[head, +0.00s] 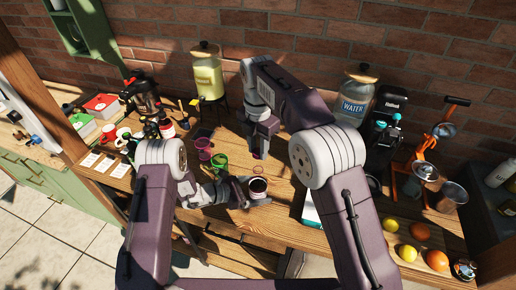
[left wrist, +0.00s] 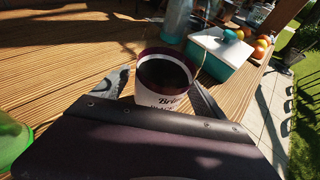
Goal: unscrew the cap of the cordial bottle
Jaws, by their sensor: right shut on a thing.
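A round dark vessel with a maroon rim and a white printed label (left wrist: 165,75), seemingly the cordial bottle, stands upright on the wooden table. Its top looks dark and open in the left wrist view. In the head view it (head: 258,187) is at the front. My left gripper (head: 238,192) has a finger on each side of it; whether they press on it is unclear. My right gripper (head: 257,152) points down behind the bottle, apart from it. It is shut on a small purple thing (head: 257,156), seemingly the cap, mostly hidden by the fingers.
A green cup (head: 219,165) and a pink cup (head: 203,150) stand left of the bottle. A teal and white box (left wrist: 218,52) is to the right, near fruit (head: 408,253). A water dispenser (head: 353,104) and yellow dispenser (head: 208,78) stand along the brick wall.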

